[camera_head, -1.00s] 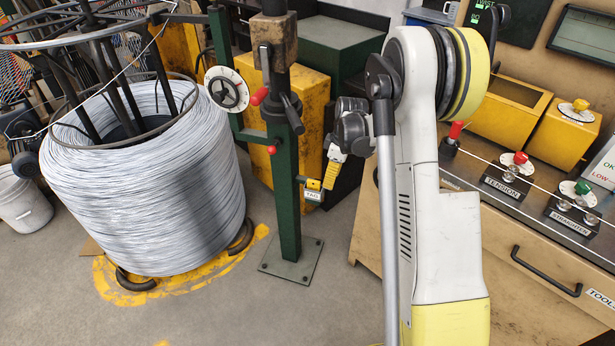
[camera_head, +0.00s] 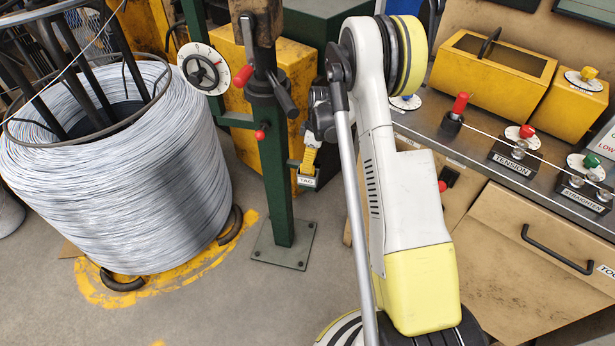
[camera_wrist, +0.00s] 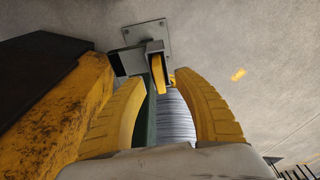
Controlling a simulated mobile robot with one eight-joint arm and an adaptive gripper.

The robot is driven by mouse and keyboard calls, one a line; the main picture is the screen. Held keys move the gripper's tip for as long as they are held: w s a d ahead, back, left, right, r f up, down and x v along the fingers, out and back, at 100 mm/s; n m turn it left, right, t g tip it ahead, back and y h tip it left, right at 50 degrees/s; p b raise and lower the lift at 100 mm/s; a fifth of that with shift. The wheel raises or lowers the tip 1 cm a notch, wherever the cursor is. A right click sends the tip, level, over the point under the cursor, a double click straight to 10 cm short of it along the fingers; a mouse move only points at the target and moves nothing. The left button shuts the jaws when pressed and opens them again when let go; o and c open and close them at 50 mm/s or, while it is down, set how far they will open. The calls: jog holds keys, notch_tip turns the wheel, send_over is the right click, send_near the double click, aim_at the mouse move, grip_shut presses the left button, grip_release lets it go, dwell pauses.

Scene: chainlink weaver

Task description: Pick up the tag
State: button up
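A small white label reading TAG (camera_head: 307,181) is on a small holder at the side of the green post, low on its right. My gripper (camera_head: 309,160) is just above it, fingers pointing down, partly hidden by my wrist. In the wrist view, my two yellow fingers stand apart. Between and beyond their tips is a grey bracket with a yellow strip, likely the tag (camera_wrist: 159,73), seen edge-on. The gripper is open, and I cannot tell if it touches the strip.
The green post (camera_head: 276,190) stands on a bolted floor plate. A large wire coil (camera_head: 120,180) is at left. A yellow box (camera_head: 228,80) is behind the post. A workbench (camera_head: 530,240) with knobs and a drawer is at right. Floor in front of the post is clear.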

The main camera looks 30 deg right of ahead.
jog(key=f, duration=0.2)
jog(key=f+b, duration=0.1)
jog(key=shift+w+a+f, duration=0.2)
jog(key=shift+w, duration=0.05)
jog(key=shift+r, duration=0.1)
grip_shut()
notch_tip(320, 180, up, 10)
jog(key=p, duration=0.4)
